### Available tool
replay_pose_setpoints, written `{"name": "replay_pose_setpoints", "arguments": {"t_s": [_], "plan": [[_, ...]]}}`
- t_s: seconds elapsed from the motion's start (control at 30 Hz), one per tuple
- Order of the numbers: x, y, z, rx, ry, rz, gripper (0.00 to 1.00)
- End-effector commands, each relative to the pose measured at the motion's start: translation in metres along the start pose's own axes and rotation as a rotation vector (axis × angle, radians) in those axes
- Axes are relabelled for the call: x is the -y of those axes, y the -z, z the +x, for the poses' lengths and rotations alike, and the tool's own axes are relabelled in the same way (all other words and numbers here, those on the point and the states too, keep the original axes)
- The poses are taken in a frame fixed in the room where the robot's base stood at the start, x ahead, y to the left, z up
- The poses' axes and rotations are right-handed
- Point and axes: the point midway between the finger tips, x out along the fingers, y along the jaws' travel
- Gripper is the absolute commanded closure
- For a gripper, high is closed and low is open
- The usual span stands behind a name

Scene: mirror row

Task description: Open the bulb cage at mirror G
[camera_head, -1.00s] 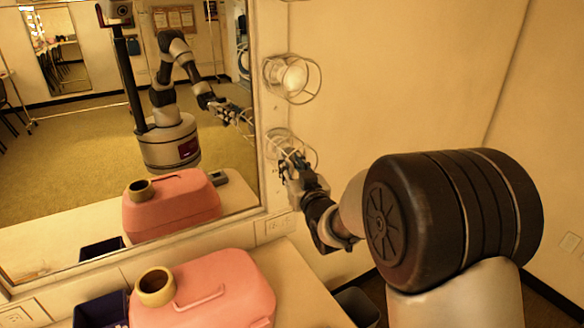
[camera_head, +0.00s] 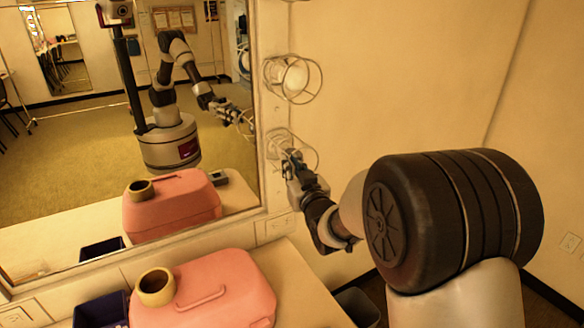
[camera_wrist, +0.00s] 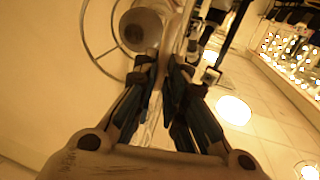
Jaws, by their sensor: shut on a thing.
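Two wire bulb cages stand on the mirror's right frame. The upper cage (camera_head: 293,79) surrounds a round bulb. The lower cage (camera_head: 309,146) is at my gripper (camera_head: 291,160), which covers part of it. The mirror (camera_head: 120,90) reflects my body and arm.
A pink case (camera_head: 215,285) with a tape roll (camera_head: 155,287) on it stands on the counter (camera_head: 300,280), beside a dark blue bin (camera_head: 100,310). A grey bin (camera_head: 358,305) stands on the floor.

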Motion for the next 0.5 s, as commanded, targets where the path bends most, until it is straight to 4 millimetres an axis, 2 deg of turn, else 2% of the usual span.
{"name": "replay_pose_setpoints", "arguments": {"t_s": [0.27,0.5], "plan": [[-0.013,-0.001,-0.003,0.001,-0.01,0.006,1.0],[-0.043,-0.002,-0.01,0.0,-0.014,0.006,1.0]]}}
